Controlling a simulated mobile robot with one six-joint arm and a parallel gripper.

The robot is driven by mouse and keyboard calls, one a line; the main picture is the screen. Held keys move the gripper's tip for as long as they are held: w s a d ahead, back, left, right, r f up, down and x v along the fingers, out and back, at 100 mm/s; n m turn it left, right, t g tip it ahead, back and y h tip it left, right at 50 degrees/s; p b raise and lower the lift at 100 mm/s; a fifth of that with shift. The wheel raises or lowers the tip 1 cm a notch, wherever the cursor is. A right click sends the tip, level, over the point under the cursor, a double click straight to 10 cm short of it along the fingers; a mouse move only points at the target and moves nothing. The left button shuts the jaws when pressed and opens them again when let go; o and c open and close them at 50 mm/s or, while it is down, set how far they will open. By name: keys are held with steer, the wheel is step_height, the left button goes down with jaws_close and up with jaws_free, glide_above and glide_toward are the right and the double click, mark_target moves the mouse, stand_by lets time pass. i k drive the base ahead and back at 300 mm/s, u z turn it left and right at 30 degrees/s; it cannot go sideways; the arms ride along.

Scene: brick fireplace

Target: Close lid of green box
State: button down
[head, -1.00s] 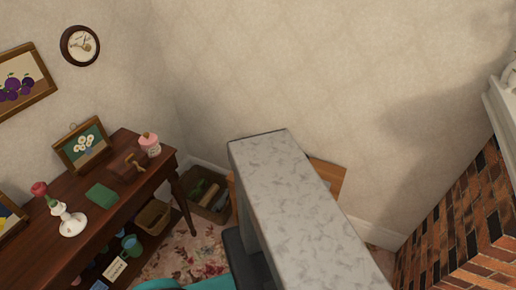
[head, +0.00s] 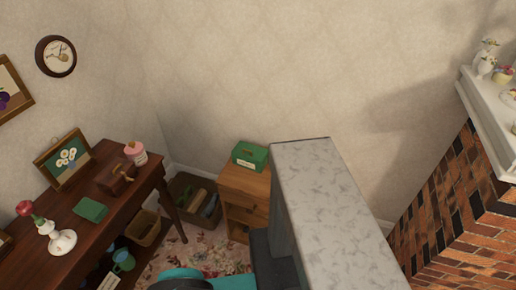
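A small green box (head: 250,156) with a pale label on its front stands on top of a wooden cabinet (head: 243,188) by the back wall. Its upper side shows green, but it is too small to tell how its lid stands. My gripper is not in view.
A tall grey marbled block (head: 318,190) stands close to the right of the cabinet. A dark wooden table (head: 118,212) with a picture frame, green cloth and candlestick is at left. A bin (head: 192,198) stands between them. A brick fireplace (head: 460,215) is at right. Patterned rug shows between.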

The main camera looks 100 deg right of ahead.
mark_target(250, 149)
steer(key=z, duration=1)
steer(key=k, duration=0.9)
steer(key=i, duration=0.6)
